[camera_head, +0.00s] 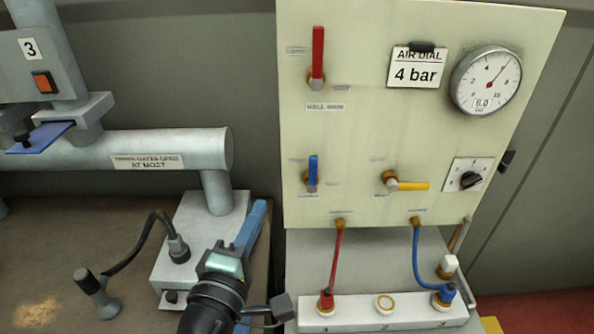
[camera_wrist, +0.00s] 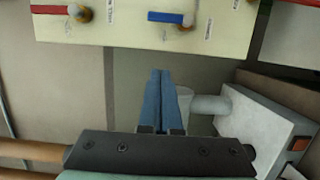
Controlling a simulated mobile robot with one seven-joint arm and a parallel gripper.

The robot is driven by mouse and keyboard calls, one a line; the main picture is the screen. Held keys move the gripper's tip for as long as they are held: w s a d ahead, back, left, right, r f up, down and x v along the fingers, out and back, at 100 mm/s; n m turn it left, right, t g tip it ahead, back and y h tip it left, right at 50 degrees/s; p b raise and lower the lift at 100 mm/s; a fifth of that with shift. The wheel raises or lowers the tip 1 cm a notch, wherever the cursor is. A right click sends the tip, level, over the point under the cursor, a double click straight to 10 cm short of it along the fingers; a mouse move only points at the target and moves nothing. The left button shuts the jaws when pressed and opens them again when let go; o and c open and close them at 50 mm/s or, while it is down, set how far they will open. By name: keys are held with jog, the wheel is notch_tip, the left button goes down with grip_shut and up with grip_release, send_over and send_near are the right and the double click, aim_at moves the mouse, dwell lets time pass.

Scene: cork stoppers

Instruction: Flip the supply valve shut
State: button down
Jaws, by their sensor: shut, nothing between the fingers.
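A cream panel (camera_head: 365,130) carries three lever valves. The red lever (camera_head: 318,52) points straight up from its brass pivot. The blue lever (camera_head: 313,168) also points up. The yellow lever (camera_head: 412,186) lies level, pointing right. The small labels are too blurred to tell which is the supply valve. In the wrist view, turned sideways, the red lever (camera_wrist: 48,10) and blue lever (camera_wrist: 168,18) show at the top. My gripper (camera_head: 260,205), with blue fingers, is shut and empty, below and left of the blue lever, apart from it. Its fingers show in the wrist view (camera_wrist: 160,72).
A gauge (camera_head: 486,80), a 4 bar sign (camera_head: 416,66) and a black knob (camera_head: 470,180) are on the panel. Red (camera_head: 336,262) and blue hoses (camera_head: 416,255) run down to a white socket block (camera_head: 385,312). A grey pipe (camera_head: 120,150) stands left.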

aim_at(313, 174)
jog(key=shift+w, duration=0.1)
jog(key=w+d+p, duration=0.5)
jog(key=w+d, duration=0.1)
jog(key=w, duration=0.3)
jog(key=shift+w+d, duration=0.25)
